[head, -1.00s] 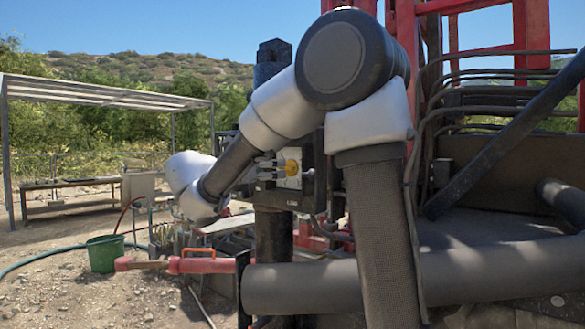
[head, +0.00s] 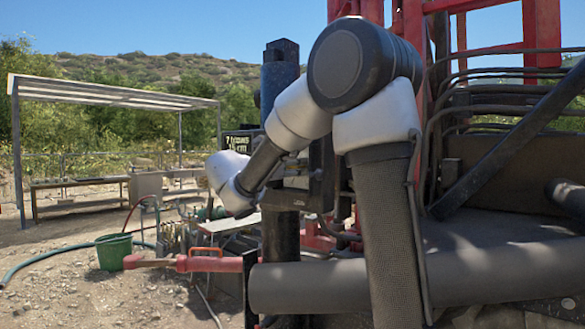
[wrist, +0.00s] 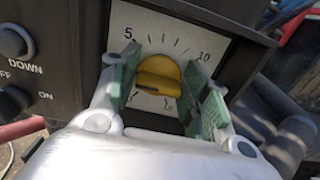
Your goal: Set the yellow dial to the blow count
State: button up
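In the wrist view the yellow dial (wrist: 158,77) is a round knob with a raised bar, on a white scale plate (wrist: 150,32). The bar lies roughly across the picture. The numbers 5 and 10 show above it; lower marks are partly hidden, and I cannot read the setting. My gripper (wrist: 160,80) has its green-padded fingers spread on either side of the dial, close to its edges; contact is unclear. In the head view my arm hides the dial and fingers. A dark sign (head: 239,142) there shows 7 above "15 cm"; the word beside 7 is blurred.
Left of the dial is a dark panel with black knobs marked DOWN and ON/OFF (wrist: 13,40). The red rig frame (head: 540,35) and hoses stand at right. A green bucket (head: 114,252) and a bench (head: 80,182) are at left on open gravel.

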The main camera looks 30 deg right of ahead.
jog(key=shift+c, duration=0.9)
jog(key=m, duration=0.3)
jog(key=shift+s+m, duration=0.1)
jog(key=shift+m, duration=0.3)
jog(key=m, duration=0.3)
jog(key=shift+m, duration=0.3)
jog(key=m, duration=0.4)
jog(key=shift+s+d+f+m, duration=0.1)
jog(key=shift+f+m, duration=0.05)
jog(key=shift+m, duration=0.15)
jog(key=shift+f+m, duration=0.1)
jog(key=shift+m, duration=1.7)
